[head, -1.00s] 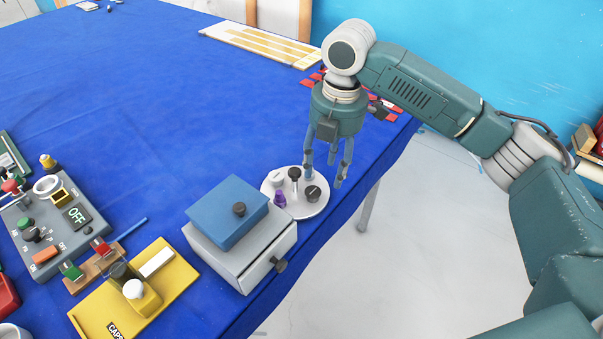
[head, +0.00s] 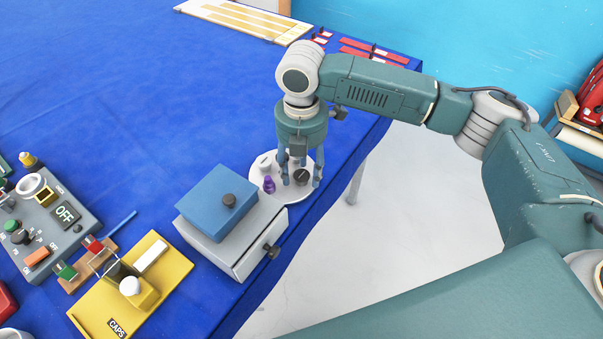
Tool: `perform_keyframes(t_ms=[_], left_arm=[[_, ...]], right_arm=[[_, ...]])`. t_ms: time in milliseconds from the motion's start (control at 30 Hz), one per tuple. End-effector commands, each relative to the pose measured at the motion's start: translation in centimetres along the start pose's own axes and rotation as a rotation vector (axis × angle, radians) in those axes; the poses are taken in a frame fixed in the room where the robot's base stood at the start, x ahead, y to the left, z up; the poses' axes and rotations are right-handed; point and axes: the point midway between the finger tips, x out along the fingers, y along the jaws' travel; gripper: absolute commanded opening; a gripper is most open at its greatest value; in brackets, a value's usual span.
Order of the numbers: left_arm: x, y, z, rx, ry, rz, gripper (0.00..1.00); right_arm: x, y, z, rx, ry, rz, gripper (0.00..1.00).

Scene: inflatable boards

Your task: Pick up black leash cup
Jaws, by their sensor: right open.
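A white round plate (head: 264,192) stands near the right edge of the blue table. On it are a small dark round piece (head: 302,176), which looks like the black leash cup, a purple piece (head: 268,184) and a white piece (head: 264,163). My right gripper (head: 301,182) points down over the right part of the plate. Its fingers are open, to the left and right of the dark piece in the picture; I cannot tell whether they touch it. The gripper hides the back of the plate. My left gripper is not in view.
A grey drawer box (head: 210,247) with a blue lid (head: 215,200) stands close at the plate's left. A yellow board (head: 170,285) and a grey switch panel (head: 75,235) lie further left. Red strips (head: 372,53) lie at the back right. The table's middle is clear.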

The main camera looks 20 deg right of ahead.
Motion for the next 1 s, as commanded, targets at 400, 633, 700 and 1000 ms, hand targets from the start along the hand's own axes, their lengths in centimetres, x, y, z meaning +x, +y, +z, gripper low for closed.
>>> perform_keyframes(t_ms=[400, 633, 700, 1000], left_arm=[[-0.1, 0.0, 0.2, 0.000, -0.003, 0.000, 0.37], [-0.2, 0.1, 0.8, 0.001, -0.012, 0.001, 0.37], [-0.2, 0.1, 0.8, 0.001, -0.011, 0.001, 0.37], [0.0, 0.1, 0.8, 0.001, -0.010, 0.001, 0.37]], right_arm=[[0.9, 0.0, 0.0, 0.000, 0.000, 0.001, 0.32], [0.8, 0.0, 0.0, 0.000, 0.000, 0.001, 0.16], [0.8, 0.0, 0.0, 0.000, 0.000, 0.001, 0.16], [0.2, 0.0, 0.0, 0.000, -0.001, 0.001, 0.16]])
